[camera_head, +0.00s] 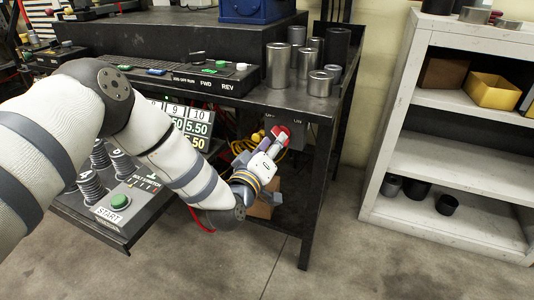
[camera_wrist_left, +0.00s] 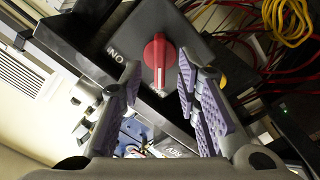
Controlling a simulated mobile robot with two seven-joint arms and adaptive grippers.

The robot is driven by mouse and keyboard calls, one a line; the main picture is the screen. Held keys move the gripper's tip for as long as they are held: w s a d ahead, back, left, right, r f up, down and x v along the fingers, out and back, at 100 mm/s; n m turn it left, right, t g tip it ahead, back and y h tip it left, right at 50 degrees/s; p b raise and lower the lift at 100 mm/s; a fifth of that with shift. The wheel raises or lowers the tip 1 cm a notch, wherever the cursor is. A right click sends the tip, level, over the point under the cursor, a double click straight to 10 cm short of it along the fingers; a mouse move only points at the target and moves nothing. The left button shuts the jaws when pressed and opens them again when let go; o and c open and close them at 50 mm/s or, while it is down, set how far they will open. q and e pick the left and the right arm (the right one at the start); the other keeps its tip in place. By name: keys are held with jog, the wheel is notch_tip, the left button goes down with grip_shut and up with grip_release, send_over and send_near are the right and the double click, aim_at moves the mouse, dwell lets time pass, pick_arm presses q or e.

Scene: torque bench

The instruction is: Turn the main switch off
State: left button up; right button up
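The main switch is a red rotary handle (camera_head: 281,131) on a grey box (camera_head: 301,136) under the bench edge, with an ON label beside it. In the left wrist view the red handle (camera_wrist_left: 158,62) stands out from the dark box (camera_wrist_left: 190,36), its pale-tipped end towards the gripper's side of the picture. My left gripper (camera_head: 277,144) is at the switch, its fingers partly hiding it in the head view. In the wrist view the left gripper (camera_wrist_left: 160,77) is open, with one purple-padded finger on each side of the handle and gaps showing. My right gripper is not in view.
The dark bench (camera_head: 330,108) carries several metal cylinders (camera_head: 278,66) above the switch. Yellow and red cables (camera_wrist_left: 285,20) hang beside the box. A white shelf (camera_head: 445,155) stands right, across open floor.

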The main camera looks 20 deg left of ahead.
pick_arm(q)
jog(key=s, duration=0.9)
jog(key=shift+s+a, duration=0.15)
